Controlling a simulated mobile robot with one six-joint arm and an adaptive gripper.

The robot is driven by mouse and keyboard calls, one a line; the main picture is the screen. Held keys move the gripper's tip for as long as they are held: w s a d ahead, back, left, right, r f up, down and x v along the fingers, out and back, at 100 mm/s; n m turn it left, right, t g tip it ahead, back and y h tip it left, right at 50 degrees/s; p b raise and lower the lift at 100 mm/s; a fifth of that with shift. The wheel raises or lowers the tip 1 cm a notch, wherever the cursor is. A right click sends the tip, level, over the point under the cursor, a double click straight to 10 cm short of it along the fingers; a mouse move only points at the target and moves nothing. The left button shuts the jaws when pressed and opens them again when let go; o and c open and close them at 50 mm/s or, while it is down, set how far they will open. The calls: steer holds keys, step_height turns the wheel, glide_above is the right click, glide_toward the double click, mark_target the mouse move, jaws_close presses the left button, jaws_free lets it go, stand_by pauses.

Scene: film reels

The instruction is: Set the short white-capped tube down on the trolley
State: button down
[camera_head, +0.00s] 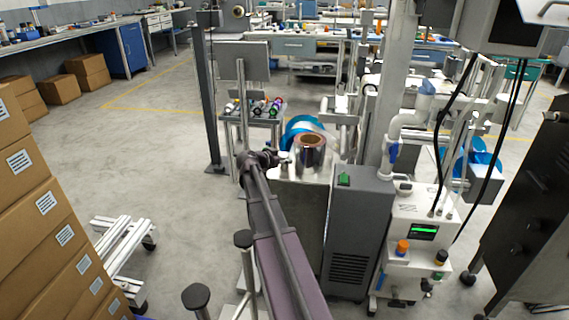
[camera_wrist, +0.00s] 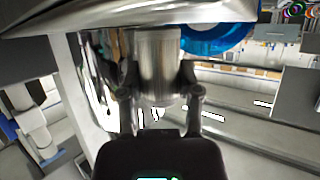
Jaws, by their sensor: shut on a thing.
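My gripper (camera_wrist: 160,85) is shut on a short grey tube (camera_wrist: 158,62), which stands between its two fingers in the wrist view. I cannot make out a white cap on it there. In the head view my gripper (camera_head: 270,160) is at the far end of my arm, beside the shiny film roll, and the tube is too small to tell apart. A small trolley (camera_head: 233,117) with several coloured rolls on top stands behind my gripper in the head view; I cannot tell for certain that it is the task's trolley.
A shiny film roll (camera_head: 312,160) with a brown core is close right of my gripper. A blue reel (camera_head: 300,127) is behind it and also shows in the wrist view (camera_wrist: 222,38). A grey cabinet (camera_head: 357,235) and stacked cartons (camera_head: 40,220) flank my arm. Open floor lies left.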

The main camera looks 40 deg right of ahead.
steer(key=shift+f, duration=0.15)
steer(key=shift+c, duration=1.5)
jaws_free()
steer(key=shift+r, duration=0.25)
steer(key=p+v, duration=0.4)
steer(key=v, duration=0.8)
steer(key=shift+p, duration=0.35)
steer(key=s+a+f+n+y, duration=0.4)
steer(key=s+a+n, duration=0.1)
steer(key=a, duration=0.6)
steer(key=s+a+f+n+g+y, duration=0.1)
steer(key=s+a+f+n+y, duration=0.2)
steer(key=a, duration=0.8)
steer(key=s+a+f+n+y, duration=0.4)
steer(key=s+a+n+y, duration=0.2)
steer(key=a, duration=0.5)
steer(key=s+n, duration=0.1)
steer(key=n, duration=0.1)
steer(key=shift+s+a+f+n+g, duration=0.2)
steer(key=shift+a+f+n+g, duration=0.1)
steer(key=shift+a, duration=0.1)
steer(key=shift+c, duration=0.3)
